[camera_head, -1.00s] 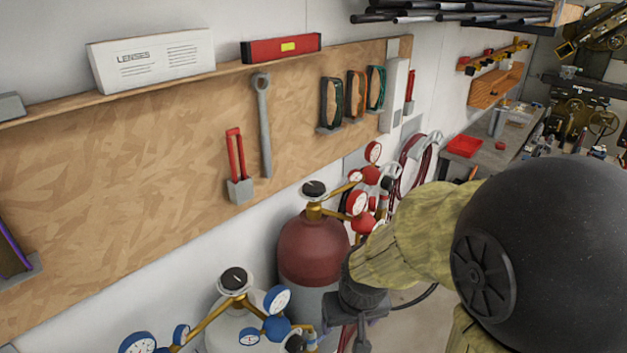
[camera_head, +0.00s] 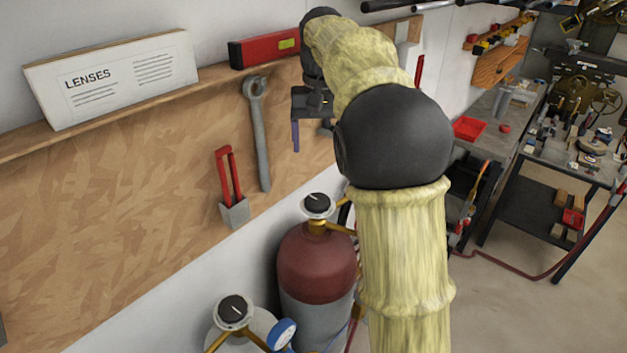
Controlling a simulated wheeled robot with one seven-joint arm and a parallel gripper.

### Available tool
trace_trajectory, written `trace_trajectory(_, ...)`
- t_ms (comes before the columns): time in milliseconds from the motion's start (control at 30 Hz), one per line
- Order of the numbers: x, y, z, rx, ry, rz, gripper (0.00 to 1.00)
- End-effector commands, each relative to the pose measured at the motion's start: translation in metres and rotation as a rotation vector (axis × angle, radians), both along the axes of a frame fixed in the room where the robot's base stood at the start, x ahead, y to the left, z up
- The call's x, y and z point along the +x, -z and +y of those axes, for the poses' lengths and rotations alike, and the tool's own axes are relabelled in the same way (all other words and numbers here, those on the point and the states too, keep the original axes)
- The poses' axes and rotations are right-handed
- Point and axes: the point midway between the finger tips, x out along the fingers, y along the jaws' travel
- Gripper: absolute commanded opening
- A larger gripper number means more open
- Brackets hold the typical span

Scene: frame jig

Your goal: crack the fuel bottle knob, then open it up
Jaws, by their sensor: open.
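A bottle with a maroon shoulder and grey body (camera_head: 316,262) stands against the wall, with red gauges seen earlier; I take it as the fuel bottle. Its black knob (camera_head: 317,205) with a white pointer mark sits on a brass valve on top. A second, pale bottle (camera_head: 254,328) stands nearer, with its own black knob (camera_head: 235,308) and blue gauges. My gripper (camera_head: 310,136) is open and empty, fingers pointing down, in front of the board and above the maroon bottle's knob in the picture, apart from it. My arm hides the maroon bottle's gauges.
A wooden board behind holds a wrench (camera_head: 259,135) and a red-handled tool (camera_head: 229,178). A shelf above carries a LENSES box (camera_head: 112,78) and a red level (camera_head: 264,47). A workbench (camera_head: 520,118) stands at right. Open floor lies right of my arm.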

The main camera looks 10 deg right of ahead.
Motion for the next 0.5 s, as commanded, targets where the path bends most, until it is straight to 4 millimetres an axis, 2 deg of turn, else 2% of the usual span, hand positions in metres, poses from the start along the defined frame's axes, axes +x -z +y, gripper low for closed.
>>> trace_trajectory(33, 0.003, -0.009, 0.002, -0.003, 0.000, 0.003, 0.77)
trace_trajectory(133, 0.003, -0.018, 0.003, -0.004, 0.003, 0.013, 0.77)
trace_trajectory(500, 0.002, -0.018, 0.003, -0.004, 0.003, 0.015, 0.77)
